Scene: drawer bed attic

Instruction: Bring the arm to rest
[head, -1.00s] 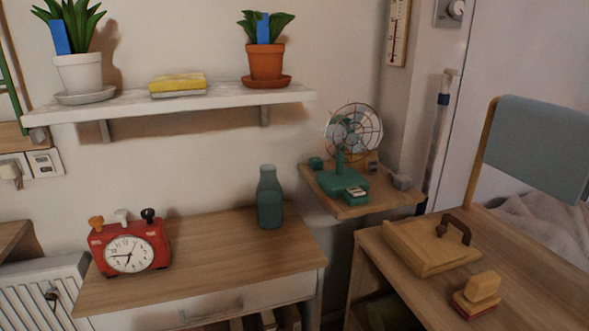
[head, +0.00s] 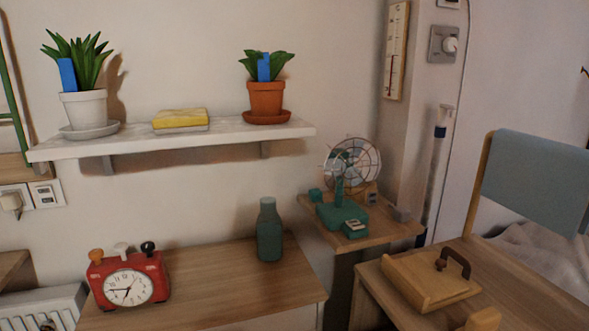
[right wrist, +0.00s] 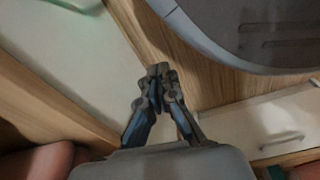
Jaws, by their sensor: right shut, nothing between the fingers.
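My right gripper (right wrist: 160,85) shows in the right wrist view. Its two fingers meet at the tips, and nothing is between them. It is over a wood surface (right wrist: 195,72) and pale panels, apart from any object that I can make out. A large grey rounded body (right wrist: 255,30) fills the top right of that view; I cannot tell what it is. Neither gripper shows in the head view, and my left gripper is in no frame.
A red alarm clock (head: 129,283) and a green bottle (head: 269,230) stand on the dresser (head: 215,285). A fan (head: 345,190) sits on a small shelf. A wall shelf (head: 180,138) holds two potted plants.

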